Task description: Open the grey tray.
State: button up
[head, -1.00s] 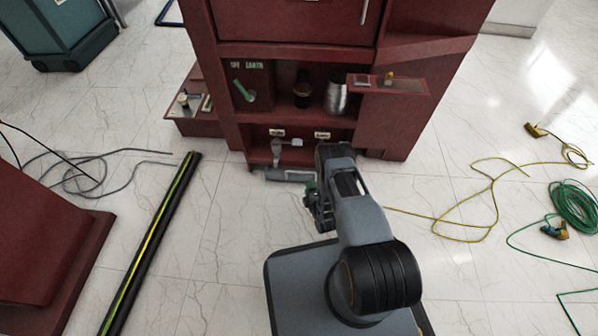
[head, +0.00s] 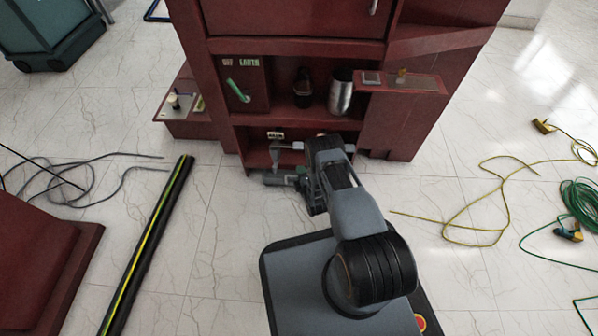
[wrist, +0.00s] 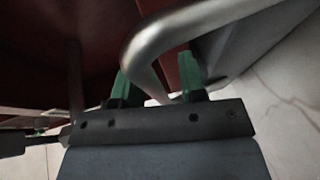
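The grey tray (head: 274,180) sits low at the foot of the red cabinet, partly hidden behind my arm. In the wrist view, a grey panel (wrist: 240,45) and a bent metal handle (wrist: 139,48) loom close in front of my gripper. My gripper (head: 304,180) is at the right end of the tray in the head view. In the wrist view, its green fingers (wrist: 158,86) stand apart, with the handle's lower end between or just in front of them. I cannot tell whether they touch it.
The red cabinet (head: 290,48) stands ahead, with a metal cylinder (head: 341,94) on its shelf. A dark striped pole (head: 150,240) lies on the floor at left. A yellow cable (head: 480,232) and a green cable (head: 578,205) lie at right.

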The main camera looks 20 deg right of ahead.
jog(key=shift+w+a, duration=0.15)
jog(key=shift+c, duration=0.5)
grip_shut()
